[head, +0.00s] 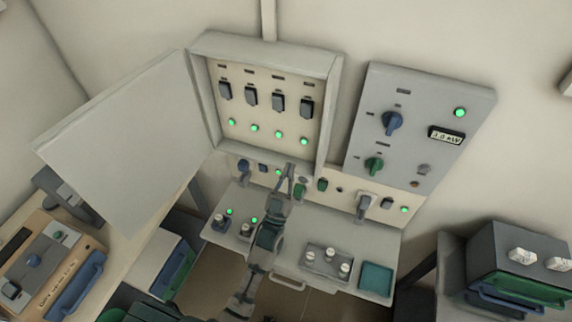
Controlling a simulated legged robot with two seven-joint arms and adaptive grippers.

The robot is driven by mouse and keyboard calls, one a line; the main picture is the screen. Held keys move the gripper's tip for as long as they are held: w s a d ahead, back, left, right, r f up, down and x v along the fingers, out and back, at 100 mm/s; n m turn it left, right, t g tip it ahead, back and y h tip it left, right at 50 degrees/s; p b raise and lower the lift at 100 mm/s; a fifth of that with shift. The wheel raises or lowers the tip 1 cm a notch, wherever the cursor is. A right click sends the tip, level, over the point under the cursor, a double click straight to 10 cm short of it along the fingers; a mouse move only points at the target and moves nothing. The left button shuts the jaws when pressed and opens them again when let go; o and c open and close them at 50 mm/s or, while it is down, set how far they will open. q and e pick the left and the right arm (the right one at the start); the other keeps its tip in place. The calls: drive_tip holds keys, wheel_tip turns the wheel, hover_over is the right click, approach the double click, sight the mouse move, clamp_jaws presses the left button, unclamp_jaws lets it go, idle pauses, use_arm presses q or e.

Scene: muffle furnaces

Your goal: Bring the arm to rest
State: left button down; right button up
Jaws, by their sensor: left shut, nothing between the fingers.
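My left arm comes up from the bottom of the head view. Its gripper (288,172) is shut with nothing held. It stands in front of the lower control strip, just below the bottom edge of the open wall cabinet (340,95). I cannot tell if it touches the strip. The cabinet's door (125,135) is swung open to the left. Inside are several black breaker switches (251,97) in a row, with lit green lamps (255,128) below them. My right gripper is not in view.
A grey wall panel (425,110) with blue and green knobs is right of the cabinet. Below is a light bench top (375,240) with small control boxes (327,261) and a teal tray (376,279). A tan unit (90,245) stands left, a dark-topped unit (500,250) right.

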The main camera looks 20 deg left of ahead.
use_arm(q)
drive_tip(key=s+f+m+g+h, duration=0.1)
drive_tip(key=s+f+g, duration=0.2)
drive_tip(key=f+g, duration=0.45)
drive_tip(key=s+f+m+g, duration=0.1)
drive_tip(key=s+f+g, duration=0.25)
drive_tip(key=f, duration=0.75)
drive_tip(key=s+a+f+g+y, duration=0.1)
drive_tip(key=s+a+f+g, duration=0.2)
drive_tip(key=s, duration=0.4)
drive_tip(key=s+f+g, duration=0.4)
drive_tip(key=s+g, duration=0.1)
drive_tip(key=s, duration=0.2)
drive_tip(key=s+a+f+g+y, duration=0.1)
drive_tip(key=s+a+f+g, duration=0.15)
drive_tip(key=s, duration=0.45)
wheel_tip(320, 180, down, 26)
drive_tip(key=s+d+g, duration=0.1)
drive_tip(key=s+g, duration=0.1)
drive_tip(key=s, duration=0.1)
drive_tip(key=s+a+f+g, duration=0.1)
drive_tip(key=s+a+f, duration=0.2)
drive_tip(key=s+f, duration=1.3)
drive_tip(key=shift+s+f, duration=0.35)
drive_tip(key=shift+s, duration=0.2)
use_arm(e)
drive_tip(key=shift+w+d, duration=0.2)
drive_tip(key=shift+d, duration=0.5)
